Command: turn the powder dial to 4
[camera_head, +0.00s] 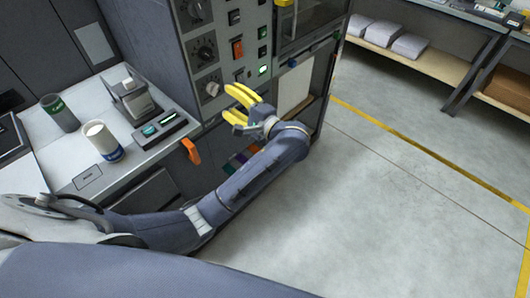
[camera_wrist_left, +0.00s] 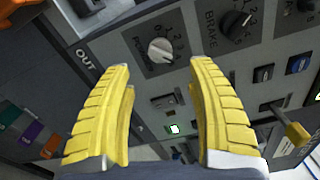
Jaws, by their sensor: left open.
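The powder dial is a light grey knob (camera_wrist_left: 161,50) with a printed number scale on the grey control panel. In the head view the same pale knob (camera_head: 212,89) is the lowest of the dials on the panel. My left gripper (camera_head: 238,105) has yellow fingers and is open and empty, just in front of the panel near this knob. In the left wrist view its two fingers (camera_wrist_left: 163,68) stand wide apart, with the knob between their tips and beyond them. I cannot tell the knob's exact setting. My right gripper is not in view.
A black brake dial (camera_wrist_left: 234,24) sits beside the powder dial. A lit green button (camera_wrist_left: 174,129), switches and a yellow-tipped lever (camera_wrist_left: 297,133) are close by. The floor at right is clear.

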